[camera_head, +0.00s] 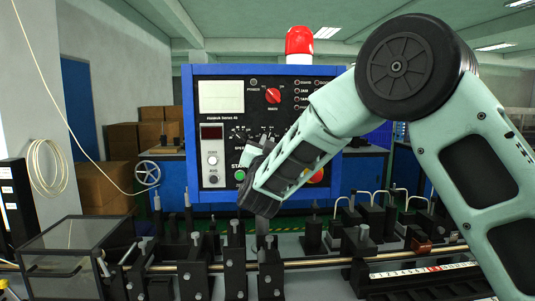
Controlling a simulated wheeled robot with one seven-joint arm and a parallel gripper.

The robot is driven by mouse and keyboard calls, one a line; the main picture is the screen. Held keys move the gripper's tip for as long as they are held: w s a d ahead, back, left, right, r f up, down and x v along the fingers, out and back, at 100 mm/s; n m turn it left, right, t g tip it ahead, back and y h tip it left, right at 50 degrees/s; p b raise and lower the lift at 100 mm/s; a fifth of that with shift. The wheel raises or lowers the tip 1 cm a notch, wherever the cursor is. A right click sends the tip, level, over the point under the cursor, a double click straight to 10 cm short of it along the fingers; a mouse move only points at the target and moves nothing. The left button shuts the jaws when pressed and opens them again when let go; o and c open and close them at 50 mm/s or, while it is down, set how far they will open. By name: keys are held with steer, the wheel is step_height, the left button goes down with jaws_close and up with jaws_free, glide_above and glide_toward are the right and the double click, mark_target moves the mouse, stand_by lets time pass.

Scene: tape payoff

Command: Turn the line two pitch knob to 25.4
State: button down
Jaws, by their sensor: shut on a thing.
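Similar black blocks stand to the left, such as one with a small top knob (234,258). I cannot tell from this view which line each block belongs to.
The blue control panel (222,185) with a red rotary switch (272,95) stands behind my arm, under a red beacon (299,41). A metal rod (315,263) crosses the blocks.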

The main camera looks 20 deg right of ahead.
steer(key=shift+r, duration=0.2)
steer(key=c, duration=1.5)
jaws_free()
steer(key=shift+f, duration=0.1)
steer(key=b+v, duration=0.6)
steer(key=v, duration=1.1)
steer(key=shift+s+f, duration=0.1)
steer(key=shift+s, duration=0.05)
